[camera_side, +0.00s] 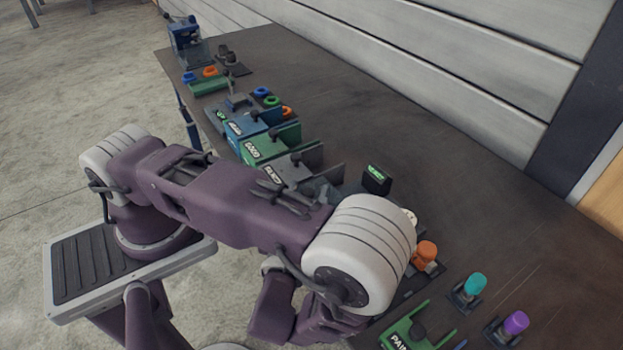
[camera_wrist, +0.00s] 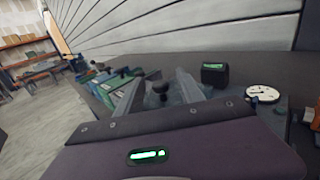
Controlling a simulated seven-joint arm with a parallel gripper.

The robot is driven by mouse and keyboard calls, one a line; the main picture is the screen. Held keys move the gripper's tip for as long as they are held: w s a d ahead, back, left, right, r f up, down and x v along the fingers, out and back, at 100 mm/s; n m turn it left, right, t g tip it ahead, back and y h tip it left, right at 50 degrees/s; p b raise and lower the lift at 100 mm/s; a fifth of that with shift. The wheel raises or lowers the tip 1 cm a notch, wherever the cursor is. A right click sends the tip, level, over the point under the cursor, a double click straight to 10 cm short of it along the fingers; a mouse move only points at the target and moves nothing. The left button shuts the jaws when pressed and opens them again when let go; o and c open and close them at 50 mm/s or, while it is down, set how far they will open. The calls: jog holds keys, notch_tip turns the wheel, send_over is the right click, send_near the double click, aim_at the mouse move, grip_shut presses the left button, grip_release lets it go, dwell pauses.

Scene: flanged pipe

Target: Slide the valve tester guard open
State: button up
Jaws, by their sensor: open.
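In the wrist view my gripper (camera_wrist: 160,76) is open, with its two grey fingers spread apart. A dark round knob (camera_wrist: 160,88) shows between the fingers. I cannot tell whether they touch it. A black box with a green lit display (camera_wrist: 214,74) stands just right of the fingers, and a white dial gauge (camera_wrist: 262,92) is further right. The side view also shows the display box (camera_side: 376,180) beyond my arm. My arm hides my gripper and most of the bench around it there. I cannot make out the guard clearly or tell its position.
Blue and green fixtures (camera_side: 262,145) with upright plates line the bench (camera_side: 420,165) left of the display. An orange-capped part (camera_side: 426,252), a teal one (camera_side: 474,285) and a purple one (camera_side: 515,322) stand to the right. The back of the bench is clear.

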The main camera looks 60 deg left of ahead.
aim_at(312, 181)
jog(key=x, duration=0.4)
jog(key=shift+a, duration=0.1)
grip_shut()
jog(key=shift+w, duration=0.1)
dwell(1.2)
